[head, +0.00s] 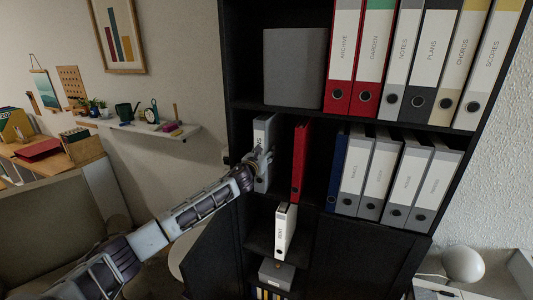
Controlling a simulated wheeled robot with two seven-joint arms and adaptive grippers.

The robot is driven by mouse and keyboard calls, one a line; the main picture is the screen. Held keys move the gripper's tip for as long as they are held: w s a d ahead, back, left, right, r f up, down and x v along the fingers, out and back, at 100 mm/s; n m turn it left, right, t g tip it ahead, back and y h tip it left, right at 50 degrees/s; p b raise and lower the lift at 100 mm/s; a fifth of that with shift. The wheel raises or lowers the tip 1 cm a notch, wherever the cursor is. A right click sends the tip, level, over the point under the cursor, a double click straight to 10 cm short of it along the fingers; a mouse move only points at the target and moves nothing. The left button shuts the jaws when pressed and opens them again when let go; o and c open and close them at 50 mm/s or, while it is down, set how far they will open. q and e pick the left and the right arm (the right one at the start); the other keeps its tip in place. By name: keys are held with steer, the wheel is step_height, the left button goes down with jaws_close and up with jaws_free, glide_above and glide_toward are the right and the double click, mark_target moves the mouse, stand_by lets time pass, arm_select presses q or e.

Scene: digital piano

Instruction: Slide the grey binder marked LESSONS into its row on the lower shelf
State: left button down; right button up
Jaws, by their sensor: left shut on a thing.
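A grey binder with a white spine label (262,127) stands roughly upright at the left end of the lower binder row, in front of or partly inside the shelf opening. Its label is partly covered by my gripper, so I cannot read the whole word. My left gripper (259,159) is shut on the lower part of its spine. The lower shelf row (316,190) also holds a thin red binder (300,160) to the right, with a gap between the two. How deep the grey binder sits is hard to tell. My right gripper is not in view.
A blue binder (336,170) and several grey binders (382,175) fill the row's right side. The upper shelf holds a grey box (295,68) and several binders. Below stand a white-labelled binder (285,232) and a small grey box (276,273). The bookcase's dark left side (229,90) is close to the grey binder.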

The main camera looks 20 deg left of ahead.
arm_select(q)
steer(key=shift+f, duration=0.6)
stand_by(0.8)
steer(key=c, duration=1.1)
jaws_free()
steer(key=o, duration=0.5)
steer(key=shift+w+a, duration=0.1)
steer(key=shift+w, duration=0.15)
steer(key=shift+s+r, duration=0.1)
steer(key=shift+r, duration=0.05)
steer(key=shift+s, duration=0.2)
steer(key=s, duration=0.4)
steer(key=shift+s, duration=0.3)
